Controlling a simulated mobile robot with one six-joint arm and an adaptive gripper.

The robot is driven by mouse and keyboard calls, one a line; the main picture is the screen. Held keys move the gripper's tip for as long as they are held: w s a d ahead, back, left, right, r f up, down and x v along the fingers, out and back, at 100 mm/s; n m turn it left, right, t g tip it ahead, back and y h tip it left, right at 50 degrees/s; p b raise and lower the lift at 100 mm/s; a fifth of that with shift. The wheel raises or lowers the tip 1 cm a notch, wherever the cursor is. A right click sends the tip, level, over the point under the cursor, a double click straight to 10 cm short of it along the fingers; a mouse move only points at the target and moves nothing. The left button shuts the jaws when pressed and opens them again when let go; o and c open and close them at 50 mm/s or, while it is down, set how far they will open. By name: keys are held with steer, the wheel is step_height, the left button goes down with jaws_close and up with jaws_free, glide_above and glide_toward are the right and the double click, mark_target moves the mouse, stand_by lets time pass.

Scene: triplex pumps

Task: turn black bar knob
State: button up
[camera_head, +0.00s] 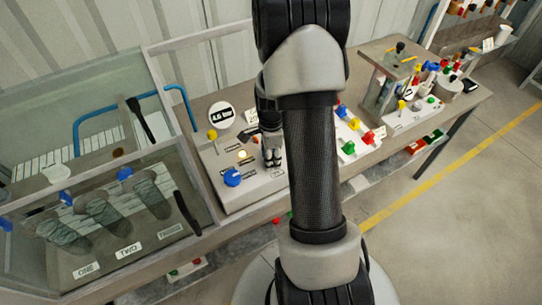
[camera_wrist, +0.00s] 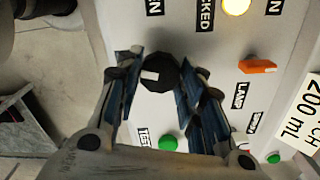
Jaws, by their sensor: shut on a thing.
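In the wrist view the black bar knob (camera_wrist: 160,70) shows as a dark rounded shape with a white mark, on a light grey panel (camera_wrist: 120,20). My gripper (camera_wrist: 163,82) has one finger on each side of it and is shut on it. In the head view my gripper (camera_head: 271,150) is at the right part of the grey control box (camera_head: 210,160). My arm and gripper hide the knob there.
Near the knob are an orange switch (camera_wrist: 257,66), a green button (camera_wrist: 168,143) and a lit yellow lamp (camera_wrist: 237,6). A blue knob (camera_head: 232,177) and a yellow knob (camera_head: 212,134) stand left of my gripper. A glass-walled case (camera_head: 130,150) is further left.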

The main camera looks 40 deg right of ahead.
steer(key=shift+m, duration=0.3)
steer(key=o, duration=1.1)
steer(key=shift+c, duration=0.2)
steer(key=shift+r, duration=0.1)
step_height(320, 180, up, 12)
stand_by(0.4)
